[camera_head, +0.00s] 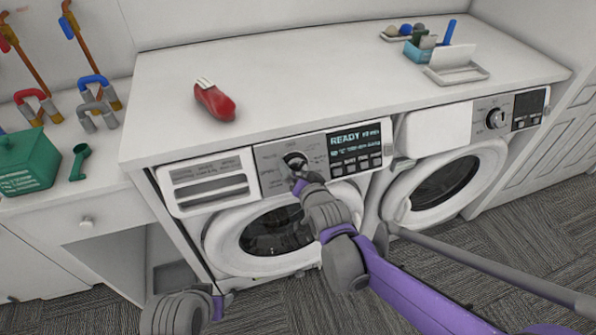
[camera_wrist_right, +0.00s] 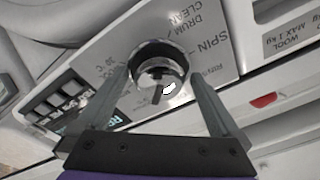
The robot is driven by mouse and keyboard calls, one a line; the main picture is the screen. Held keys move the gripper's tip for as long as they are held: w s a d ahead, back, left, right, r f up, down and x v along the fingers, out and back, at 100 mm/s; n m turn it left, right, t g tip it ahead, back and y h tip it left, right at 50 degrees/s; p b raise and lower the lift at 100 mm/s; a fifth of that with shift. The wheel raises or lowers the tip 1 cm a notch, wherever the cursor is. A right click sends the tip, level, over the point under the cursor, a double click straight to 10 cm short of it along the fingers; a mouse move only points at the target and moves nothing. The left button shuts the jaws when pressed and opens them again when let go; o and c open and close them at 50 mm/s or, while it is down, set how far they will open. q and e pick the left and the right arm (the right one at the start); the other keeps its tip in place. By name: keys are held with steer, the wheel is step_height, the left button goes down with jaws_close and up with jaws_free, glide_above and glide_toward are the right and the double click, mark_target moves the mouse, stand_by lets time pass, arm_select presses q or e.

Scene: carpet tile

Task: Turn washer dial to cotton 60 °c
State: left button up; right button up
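The left washer has a round dark dial with a bright face (camera_head: 295,160) on its grey control panel. A lit display (camera_head: 355,137) to its right reads READY, with smaller text too blurred to read surely. My right gripper (camera_head: 297,177) is at the dial and partly covers it. In the right wrist view, its two grey fingers stand apart on either side of the dial (camera_wrist_right: 158,66), with narrow gaps showing. The printed labels near it include "SPIN" and "DRUM CLEAN"; the pointer's setting is unclear. My left arm's end (camera_head: 218,303) is low at the left, fingers not discernible.
A second washer (camera_head: 447,170) stands to the right. The white worktop (camera_head: 300,75) above carries a red item (camera_head: 214,101), a blue box (camera_head: 420,50) and a white tray (camera_head: 457,74). A green container (camera_head: 27,162) stands on the left counter.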

steer(key=p+v, duration=0.1)
steer(key=v, duration=1)
stand_by(0.5)
steer(key=s+d+f+n+g+h+p, duration=0.3)
steer(key=s+d+g, duration=0.4)
steer(key=s+d, duration=0.7)
steer(key=s+h+p, duration=0.1)
steer(key=s+p, duration=0.1)
steer(key=s, duration=0.2)
steer(key=shift+s+d+f+n+g+p, duration=0.2)
steer(key=shift+s+d+n+g+p, duration=0.15)
steer(key=shift+n+g, duration=0.05)
